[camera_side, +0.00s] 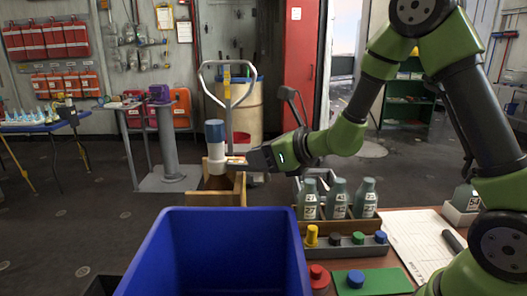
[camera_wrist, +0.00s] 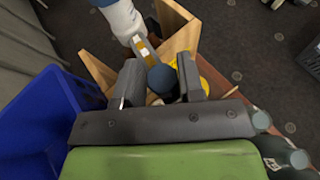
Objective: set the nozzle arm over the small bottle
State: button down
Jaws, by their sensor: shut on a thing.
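My gripper (camera_side: 245,160) reaches left above a wooden box (camera_side: 228,192). In the wrist view, its two fingers (camera_wrist: 161,84) close around a dark blue round knob (camera_wrist: 162,77). A grey bar with a yellow mark (camera_wrist: 145,48), which looks like the nozzle arm, runs from there to an upright white cylinder (camera_side: 216,160) with a blue top (camera_side: 214,131). The cylinder stands over the box's left side. Three grey-green labelled bottles (camera_side: 338,199) stand in a wooden rack. I cannot tell which bottle is the small one; the box's inside is mostly hidden.
A large blue bin (camera_side: 215,220) fills the front middle. A strip with coloured knobs (camera_side: 345,245) and a red button (camera_side: 319,277) lie right of it. Another bottle (camera_side: 466,197) stands at the right, near a paper sheet (camera_side: 422,240).

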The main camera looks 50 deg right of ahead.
jog(key=shift+s+a+m+h, duration=0.25)
jog(key=shift+a+m+h, duration=0.25)
jog(key=shift+m+h, duration=0.3)
jog(key=c, duration=0.8)
grip_release()
jog(key=s+r, duration=0.4)
jog(key=r, duration=0.5)
jog(key=shift+s, duration=0.3)
